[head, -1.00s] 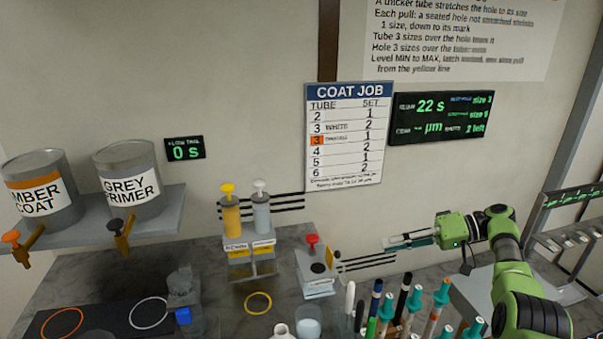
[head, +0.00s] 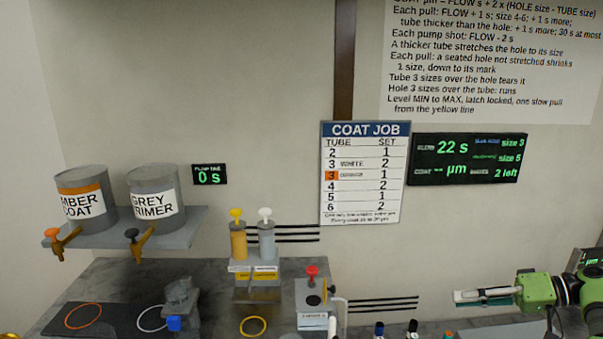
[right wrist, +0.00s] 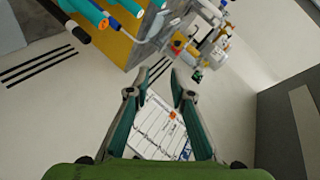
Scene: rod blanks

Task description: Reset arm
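My right arm comes in at the right edge of the head view. Its right gripper (head: 484,296) points left, seen side-on in front of the back wall. In the right wrist view the two fingers of the right gripper (right wrist: 158,78) stand apart with nothing between them. The coat job sheet (right wrist: 160,130) shows beyond the fingers there and hangs on the wall in the head view (head: 362,175). My left gripper is not in view.
A shelf (head: 190,222) holds an amber coat can (head: 85,208) and a grey primer can (head: 154,195). Two pumps (head: 266,242), a red-knobbed device (head: 312,300) and rings, one yellow (head: 253,327), are on the bench. Pen-like rods (head: 379,330) stand at the bottom edge.

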